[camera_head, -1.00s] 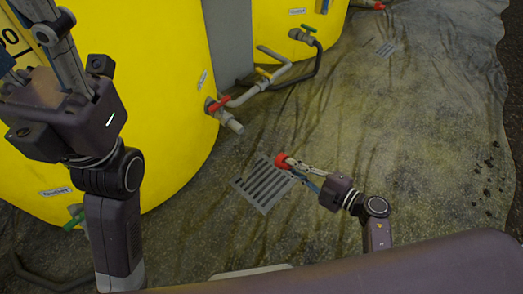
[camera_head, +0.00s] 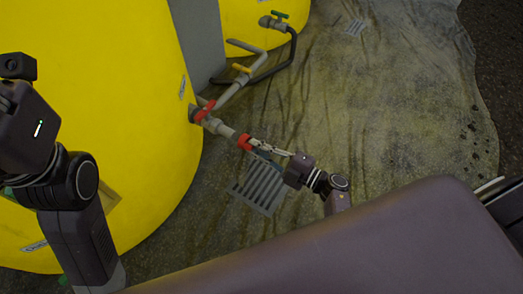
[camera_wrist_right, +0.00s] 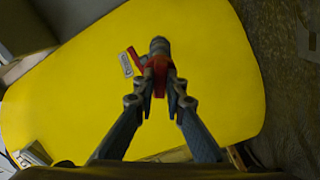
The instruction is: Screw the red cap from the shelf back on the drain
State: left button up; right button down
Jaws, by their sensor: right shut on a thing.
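The red cap (camera_head: 244,141) is between the fingertips of my right gripper (camera_head: 251,144), which is shut on it. In the head view the cap is at the open end of the grey drain pipe (camera_head: 224,130), in line with it. I cannot tell whether it touches or is threaded on. In the right wrist view the cap (camera_wrist_right: 160,76) shows between the fingertips, with the pipe (camera_wrist_right: 160,46) just beyond. The drain's red valve handle (camera_head: 205,110) is behind it. My left gripper (camera_head: 22,115) is at the left edge; its fingertips are not visible.
The large yellow tank (camera_head: 110,110) stands behind the drain. A floor grate (camera_head: 259,188) lies below my right gripper. The floor to the right is clear.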

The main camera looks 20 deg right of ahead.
jog(key=shift+w+a, duration=0.25)
jog(key=shift+w, duration=0.05)
jog(key=shift+w, duration=0.1)
jog(key=shift+w+a, duration=0.1)
jog(key=shift+a, duration=0.05)
jog(key=shift+w+a, duration=0.1)
jog(key=shift+w, duration=0.05)
dwell(0.5)
dwell(0.6)
jog(key=shift+w+a+p, duration=0.15)
jog(key=shift+w+p, duration=0.05)
jog(key=shift+p, duration=0.15)
